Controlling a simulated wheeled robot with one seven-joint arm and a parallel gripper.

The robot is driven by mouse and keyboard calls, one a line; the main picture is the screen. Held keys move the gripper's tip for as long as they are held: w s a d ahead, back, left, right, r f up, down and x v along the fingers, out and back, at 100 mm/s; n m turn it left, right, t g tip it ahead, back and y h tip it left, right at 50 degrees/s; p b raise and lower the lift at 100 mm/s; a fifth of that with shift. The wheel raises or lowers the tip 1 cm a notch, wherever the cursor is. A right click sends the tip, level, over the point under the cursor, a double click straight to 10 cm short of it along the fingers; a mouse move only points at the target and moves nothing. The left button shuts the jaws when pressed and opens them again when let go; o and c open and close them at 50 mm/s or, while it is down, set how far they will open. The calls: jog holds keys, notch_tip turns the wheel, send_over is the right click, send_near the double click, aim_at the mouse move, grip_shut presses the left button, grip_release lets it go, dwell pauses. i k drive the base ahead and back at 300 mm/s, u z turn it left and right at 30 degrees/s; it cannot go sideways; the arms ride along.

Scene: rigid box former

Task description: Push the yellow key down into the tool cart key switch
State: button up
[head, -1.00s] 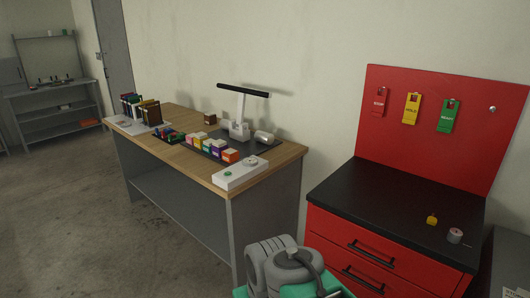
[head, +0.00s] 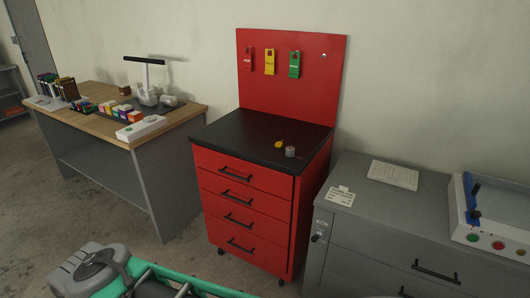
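A small yellow key (head: 279,144) lies on the black top of the red tool cart (head: 246,183), near its right side. A small grey cylinder (head: 291,152) with a pinkish top stands just right of the key, apart from it; it may be the key switch, but it is too small to tell. My gripper is not in view; only parts of my own body show at the bottom left.
Red, yellow and green tags (head: 270,62) hang on the cart's red back panel (head: 312,92). A wooden-topped bench (head: 190,110) with small boxes stands left. A grey cabinet (head: 345,232) with papers and a button panel (head: 490,239) stands right. Most of the cart top is clear.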

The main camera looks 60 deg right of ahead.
aim_at(290, 150)
jog(key=z, duration=0.05)
jog(key=i, duration=0.95)
jog(key=z, duration=0.5)
jog(key=i, duration=1.35)
jog(key=z, duration=1.7)
jog(key=i, duration=0.9)
jog(key=z, duration=0.95)
